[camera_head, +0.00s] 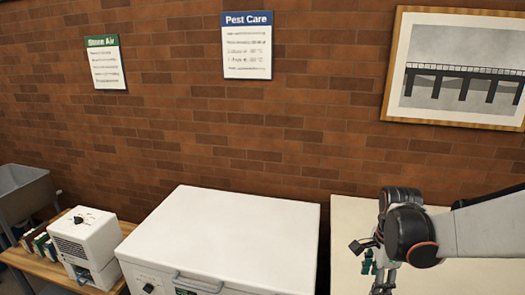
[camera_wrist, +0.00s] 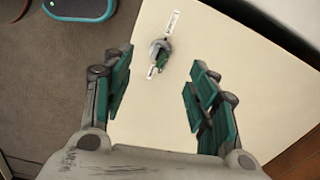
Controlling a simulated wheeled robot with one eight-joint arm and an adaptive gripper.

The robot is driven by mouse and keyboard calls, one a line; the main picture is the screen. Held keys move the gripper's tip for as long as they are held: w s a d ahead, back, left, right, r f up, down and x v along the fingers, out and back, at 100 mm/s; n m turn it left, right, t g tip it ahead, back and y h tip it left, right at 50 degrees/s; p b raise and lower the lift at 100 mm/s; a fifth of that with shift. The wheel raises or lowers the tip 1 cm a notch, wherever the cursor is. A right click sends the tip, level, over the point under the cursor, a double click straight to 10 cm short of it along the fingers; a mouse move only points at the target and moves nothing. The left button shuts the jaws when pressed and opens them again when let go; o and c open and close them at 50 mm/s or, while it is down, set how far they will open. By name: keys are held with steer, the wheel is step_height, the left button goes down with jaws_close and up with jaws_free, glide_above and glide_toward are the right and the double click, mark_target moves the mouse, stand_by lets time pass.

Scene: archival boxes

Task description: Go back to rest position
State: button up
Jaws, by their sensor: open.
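My gripper (camera_wrist: 155,95) is open, with its two green-padded fingers wide apart and nothing between them. In the head view my gripper (camera_head: 378,268) hangs at the lower right, above a pale tabletop (camera_head: 352,218). The wrist view looks down on the same pale surface (camera_wrist: 225,60). A small grey, round object with a green part and white tags (camera_wrist: 160,52) lies on it, beyond the fingertips and apart from them. In the head view that object cannot be made out.
A white chest (camera_head: 235,230) with a handle stands left of the pale table. A grey bin (camera_head: 22,190) is at far left. A brick wall (camera_head: 180,120) with signs and a framed picture closes the back.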

steer(key=s+a+r+n+t+b, duration=0.2)
steer(key=s+a+n, duration=0.3)
steer(key=n, duration=0.4)
steer(key=s+a+r+n+t+b, duration=0.3)
steer(key=s+a+n, duration=0.3)
steer(key=n, duration=0.4)
steer(key=shift+s+a+r+t, duration=0.25)
steer(key=shift+s+t, duration=0.25)
steer(key=shift+t, duration=0.4)
steer(key=shift+d, duration=0.15)
